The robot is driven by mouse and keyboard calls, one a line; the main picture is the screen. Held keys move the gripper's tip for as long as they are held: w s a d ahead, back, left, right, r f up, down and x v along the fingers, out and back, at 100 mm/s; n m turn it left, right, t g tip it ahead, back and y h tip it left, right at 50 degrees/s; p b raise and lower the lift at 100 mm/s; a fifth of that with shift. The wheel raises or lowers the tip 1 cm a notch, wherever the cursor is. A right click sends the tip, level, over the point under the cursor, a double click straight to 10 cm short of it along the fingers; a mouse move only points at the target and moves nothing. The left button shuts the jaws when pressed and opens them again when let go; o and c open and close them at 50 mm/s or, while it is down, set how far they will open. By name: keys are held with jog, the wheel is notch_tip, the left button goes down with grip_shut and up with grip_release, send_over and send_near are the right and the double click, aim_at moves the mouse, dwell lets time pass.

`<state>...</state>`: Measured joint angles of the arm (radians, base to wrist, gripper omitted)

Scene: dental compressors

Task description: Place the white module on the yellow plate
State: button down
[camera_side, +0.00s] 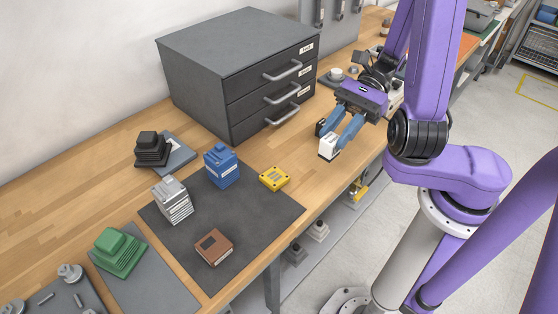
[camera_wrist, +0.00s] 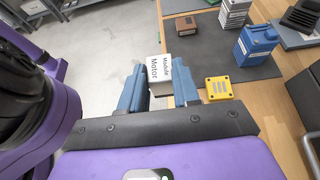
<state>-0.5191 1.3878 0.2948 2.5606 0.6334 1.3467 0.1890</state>
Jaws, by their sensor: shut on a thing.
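The white module (camera_side: 328,146) is a small white block with a dark base, held between the blue fingers of my gripper (camera_side: 335,132). In the side view it is near the bench's front edge, to the right of the yellow plate and apart from it. In the wrist view the module (camera_wrist: 161,70) shows a printed label reading "Module Motor", with my gripper (camera_wrist: 160,88) closed around it. The yellow plate (camera_side: 274,178) lies flat by the right edge of the dark mat, with nothing on it. It also shows in the wrist view (camera_wrist: 219,88), right of my fingers.
On or beside the dark mat (camera_side: 255,218) stand a blue block (camera_side: 221,167), a grey-white block (camera_side: 173,200), a brown block (camera_side: 214,246) and a black stepped block (camera_side: 151,149). A green block (camera_side: 118,251) stands at left. A grey drawer cabinet (camera_side: 237,75) stands behind.

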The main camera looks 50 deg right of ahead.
jog(key=w+a+f, duration=0.1)
jog(key=w+f, duration=0.2)
jog(key=w+a+f, duration=0.1)
jog(key=w+f, duration=0.2)
jog(key=w, duration=0.1)
jog(key=w+a+f, duration=0.1)
jog(key=w+f, duration=0.1)
jog(key=w, duration=0.2)
jog(key=shift+w+a+f, duration=0.15)
jog(key=shift+a+f, duration=0.25)
jog(key=shift+w+f, duration=0.15)
jog(key=shift+f, duration=1.6)
jog(key=c, duration=0.8)
grip_release()
